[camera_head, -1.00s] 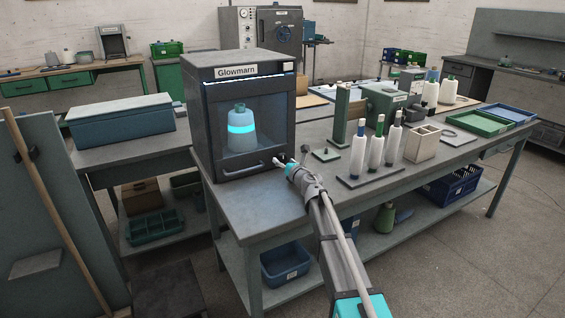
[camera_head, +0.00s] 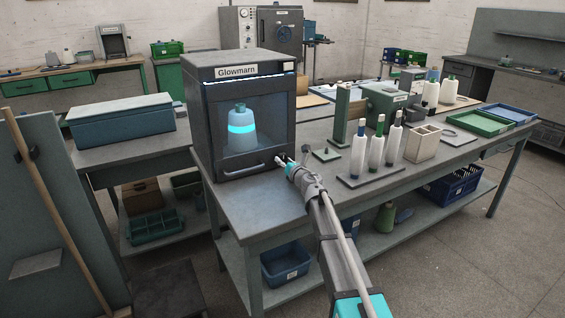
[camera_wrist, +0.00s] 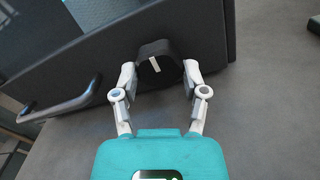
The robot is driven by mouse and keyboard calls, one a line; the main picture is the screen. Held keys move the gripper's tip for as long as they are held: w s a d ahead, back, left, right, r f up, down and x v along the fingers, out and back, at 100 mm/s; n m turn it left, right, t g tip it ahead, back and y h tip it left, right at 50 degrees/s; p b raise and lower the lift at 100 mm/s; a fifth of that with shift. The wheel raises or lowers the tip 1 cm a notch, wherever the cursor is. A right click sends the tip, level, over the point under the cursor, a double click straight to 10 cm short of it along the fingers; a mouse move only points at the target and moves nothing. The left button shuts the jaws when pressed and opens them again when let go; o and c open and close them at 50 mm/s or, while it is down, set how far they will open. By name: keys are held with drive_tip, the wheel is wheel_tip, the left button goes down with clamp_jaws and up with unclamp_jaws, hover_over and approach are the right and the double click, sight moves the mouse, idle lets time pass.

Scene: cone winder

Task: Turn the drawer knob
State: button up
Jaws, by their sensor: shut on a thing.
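The drawer knob (camera_wrist: 158,66) is black and faceted with a pale mark line on its face. It sits at the lower right of the dark front (camera_head: 250,163) of the Glowmarn cabinet, beside the bar handle (camera_head: 243,169). My gripper (camera_wrist: 159,76) is shut on the knob, one finger on each side, in the wrist view. In the head view my gripper (camera_head: 283,160) reaches the cabinet's lower right corner, and the knob is too small and covered to make out. The mark line stands close to upright, leaning slightly, in the wrist view.
A cone with a glowing blue band (camera_head: 241,128) stands behind the cabinet window. Right of my arm, several bobbins stand on a dark base (camera_head: 372,181), near a green post stand (camera_head: 342,120). The bench top (camera_head: 250,205) in front of the cabinet is clear.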

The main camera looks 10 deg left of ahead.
drive_tip(key=shift+m, duration=0.3)
drive_tip(key=m, duration=0.3)
drive_tip(key=shift+m, duration=0.4)
drive_tip(key=m, duration=0.4)
drive_tip(key=shift+s, duration=0.1)
drive_tip(key=m, duration=0.5)
drive_tip(key=shift+r, duration=0.1)
drive_tip(key=m, duration=0.4)
drive_tip(key=o, duration=1.2)
drive_tip(key=shift+c, duration=0.2)
